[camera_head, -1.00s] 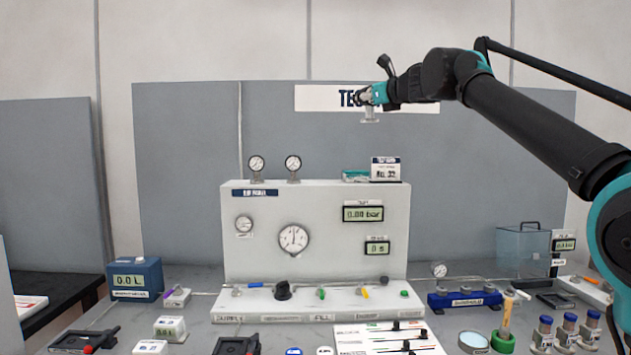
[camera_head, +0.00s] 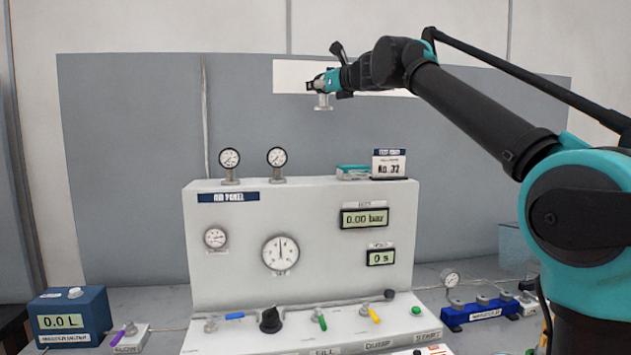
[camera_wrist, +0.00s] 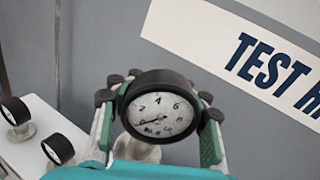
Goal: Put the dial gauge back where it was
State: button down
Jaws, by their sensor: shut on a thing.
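My gripper (camera_head: 321,84) is raised in front of the sign on the grey back wall, above the air panel. In the wrist view my gripper (camera_wrist: 158,120) is shut on a dial gauge (camera_wrist: 160,114) with a black rim and white face. The held gauge's pale stem and base (camera_head: 323,103) hang below the fingers in the head view. Two similar small gauges, the left one (camera_head: 230,160) and the right one (camera_head: 277,159), stand upright on the panel's top left. They also show at the left of the wrist view (camera_wrist: 58,148).
The air panel (camera_head: 300,215) carries more dials and two displays. A teal item (camera_head: 353,172) and a card stand (camera_head: 389,164) sit on its top right. The top between the right standing gauge and the teal item is clear. A blue manifold (camera_head: 487,312) is at right.

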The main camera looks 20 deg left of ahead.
notch_tip(320, 180, down, 20)
jog(key=shift+w+a, duration=0.15)
dwell(0.5)
jog(key=shift+f, duration=0.1)
jog(key=c, duration=0.8)
grip_release()
jog(key=shift+o, duration=0.2)
jog(key=v, duration=1.2)
